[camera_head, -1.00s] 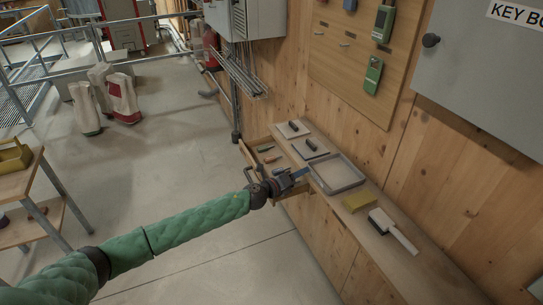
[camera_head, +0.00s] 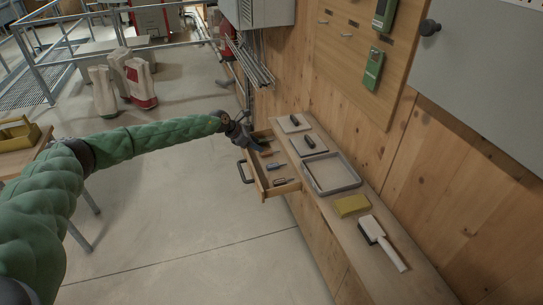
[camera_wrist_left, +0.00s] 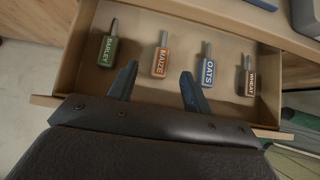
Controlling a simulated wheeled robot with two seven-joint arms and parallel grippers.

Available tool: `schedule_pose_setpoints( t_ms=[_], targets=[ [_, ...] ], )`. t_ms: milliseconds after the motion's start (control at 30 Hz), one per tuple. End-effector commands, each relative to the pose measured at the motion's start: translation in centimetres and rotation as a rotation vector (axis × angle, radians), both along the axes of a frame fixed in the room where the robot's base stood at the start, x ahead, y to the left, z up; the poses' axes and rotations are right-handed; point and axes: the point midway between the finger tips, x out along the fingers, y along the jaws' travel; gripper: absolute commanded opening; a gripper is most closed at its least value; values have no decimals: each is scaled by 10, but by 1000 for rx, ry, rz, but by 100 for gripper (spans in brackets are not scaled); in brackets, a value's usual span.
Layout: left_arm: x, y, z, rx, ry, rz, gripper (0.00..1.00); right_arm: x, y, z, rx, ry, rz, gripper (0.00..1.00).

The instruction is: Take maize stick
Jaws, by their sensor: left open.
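The orange maize stick (camera_wrist_left: 161,55), labelled MAIZE, lies in the open wooden drawer (camera_wrist_left: 240,108), its metal end pointing away from me. The green barley stick (camera_wrist_left: 108,48) lies left of it; the blue oats stick (camera_wrist_left: 207,70) and brown wheat stick (camera_wrist_left: 246,80) lie to its right. My left gripper (camera_wrist_left: 157,76) is open and empty, its fingers reaching over the drawer's near wall, the maize stick just beyond and between them. In the head view my left gripper (camera_head: 254,143) is over the drawer's far part, partly hiding its contents. My right gripper is not in view.
A wooden shelf (camera_head: 375,270) behind the drawer holds a grey tray (camera_head: 318,187), a yellow block (camera_head: 352,205), a white-handled brush (camera_head: 385,247) and small plates with black grips. White-and-red sacks (camera_head: 140,84) stand on the floor. The floor before the drawer is clear.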

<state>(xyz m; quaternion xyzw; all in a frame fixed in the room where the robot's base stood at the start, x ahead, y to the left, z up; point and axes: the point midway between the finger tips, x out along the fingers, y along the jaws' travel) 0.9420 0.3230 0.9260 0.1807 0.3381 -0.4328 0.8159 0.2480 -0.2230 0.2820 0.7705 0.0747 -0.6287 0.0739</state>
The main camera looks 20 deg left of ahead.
Motion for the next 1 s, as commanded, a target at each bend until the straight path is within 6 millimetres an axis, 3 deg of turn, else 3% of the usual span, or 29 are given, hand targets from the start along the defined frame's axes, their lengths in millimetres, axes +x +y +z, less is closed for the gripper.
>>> schedule_pose_setpoints(
  t_ms=[500, 900, 1000],
  targets=[
    [22, -39, -41, -4, -1, -1, 49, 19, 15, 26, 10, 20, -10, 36],
    [25, -43, -46, -5, 0, 1, 49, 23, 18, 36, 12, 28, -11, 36],
    [25, -43, -46, -5, 0, 0, 29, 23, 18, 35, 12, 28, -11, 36]
  ],
)
